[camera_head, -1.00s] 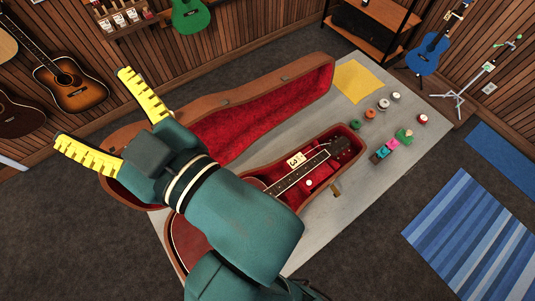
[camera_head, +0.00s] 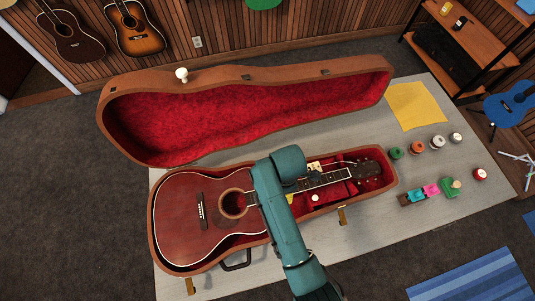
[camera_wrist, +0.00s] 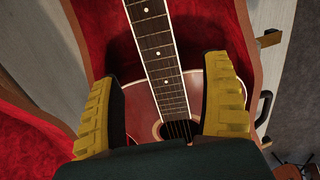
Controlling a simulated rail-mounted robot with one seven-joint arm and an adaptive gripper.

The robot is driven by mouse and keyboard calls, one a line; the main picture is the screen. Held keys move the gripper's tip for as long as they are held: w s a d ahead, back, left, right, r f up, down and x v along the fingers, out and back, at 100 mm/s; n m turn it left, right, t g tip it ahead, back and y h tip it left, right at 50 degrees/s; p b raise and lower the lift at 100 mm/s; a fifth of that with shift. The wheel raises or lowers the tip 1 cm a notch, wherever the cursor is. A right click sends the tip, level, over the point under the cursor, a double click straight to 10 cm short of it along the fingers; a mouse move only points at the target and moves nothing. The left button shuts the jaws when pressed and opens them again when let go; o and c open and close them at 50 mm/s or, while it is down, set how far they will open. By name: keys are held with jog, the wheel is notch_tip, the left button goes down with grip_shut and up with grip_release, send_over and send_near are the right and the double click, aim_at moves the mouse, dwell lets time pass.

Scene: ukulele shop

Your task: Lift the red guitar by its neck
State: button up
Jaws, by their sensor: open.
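The red guitar (camera_head: 190,215) lies face up in an open brown case with red lining, its neck pointing right. My arm crosses over the middle of the guitar from the front and hides part of the neck and body edge. My gripper (camera_wrist: 161,78) is open in the wrist view. Its two yellow fingers stand on either side of the guitar neck (camera_wrist: 158,50), with a gap on each side. The sound hole and strings show between the finger bases. In the head view the gripper is mostly hidden under my arm, with a bit of yellow showing.
The case's raised lid (camera_head: 240,115) stands behind the guitar, and its lower rim (camera_head: 165,265) surrounds the instrument. A yellow cloth (camera_head: 415,105), small round tins and colored blocks (camera_head: 430,192) sit on the grey table to the right.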

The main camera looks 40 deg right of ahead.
jog(key=f, duration=0.7)
jog(key=shift+w+f, duration=0.15)
jog(key=shift+w, duration=0.15)
jog(key=shift+c, duration=0.2)
